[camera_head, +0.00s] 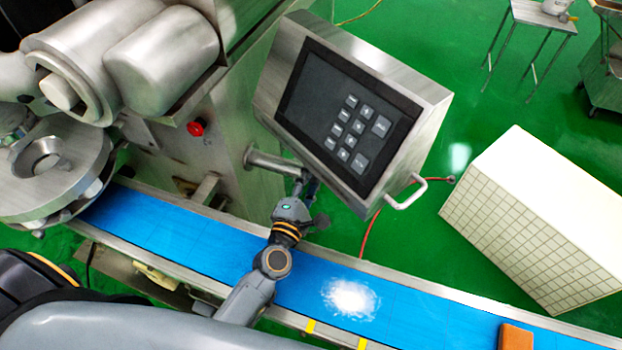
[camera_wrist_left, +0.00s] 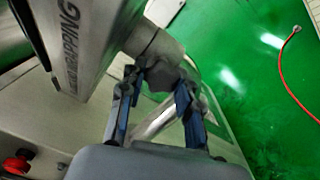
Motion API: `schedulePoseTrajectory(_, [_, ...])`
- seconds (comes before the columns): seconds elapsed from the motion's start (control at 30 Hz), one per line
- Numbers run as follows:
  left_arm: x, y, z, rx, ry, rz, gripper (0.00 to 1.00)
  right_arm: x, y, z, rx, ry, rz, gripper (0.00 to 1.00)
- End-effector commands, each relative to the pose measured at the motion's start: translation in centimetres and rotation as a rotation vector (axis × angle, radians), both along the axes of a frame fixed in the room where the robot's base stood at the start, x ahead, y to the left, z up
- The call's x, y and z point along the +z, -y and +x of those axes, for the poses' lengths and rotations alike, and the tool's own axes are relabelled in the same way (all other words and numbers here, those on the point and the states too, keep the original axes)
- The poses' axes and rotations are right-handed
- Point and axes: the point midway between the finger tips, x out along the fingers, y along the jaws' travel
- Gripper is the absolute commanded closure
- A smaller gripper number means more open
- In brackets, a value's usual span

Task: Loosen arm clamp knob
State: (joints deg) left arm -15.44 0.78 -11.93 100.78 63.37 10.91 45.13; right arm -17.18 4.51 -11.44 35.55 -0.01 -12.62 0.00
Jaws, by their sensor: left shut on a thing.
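The arm clamp knob (camera_wrist_left: 160,78) is a dark grey lobed knob under the control panel's mount in the left wrist view. My left gripper (camera_wrist_left: 157,82) is shut on it, with one blue-padded finger on each side. In the head view my left gripper (camera_head: 306,183) reaches up over the belt to the support arm (camera_head: 272,163) below the control panel (camera_head: 350,115). The knob is hidden or too small to make out there. My right gripper is in neither view.
A red button (camera_head: 196,128) is on the machine body. A large pale box (camera_head: 545,225) stands on the green floor at right.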

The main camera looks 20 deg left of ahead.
Motion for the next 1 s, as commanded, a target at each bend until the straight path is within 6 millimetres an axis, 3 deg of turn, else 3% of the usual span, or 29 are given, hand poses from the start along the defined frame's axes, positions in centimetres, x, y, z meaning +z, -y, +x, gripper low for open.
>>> schedulePoseTrajectory(0.4, [-0.14, -0.02, 0.01, 0.001, -0.008, -0.236, 0.99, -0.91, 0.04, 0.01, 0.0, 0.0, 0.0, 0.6])
schedulePoseTrajectory(1.0, [-0.15, 0.01, -0.01, 0.002, -0.011, -0.288, 0.99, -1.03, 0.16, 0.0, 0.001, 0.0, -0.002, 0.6])
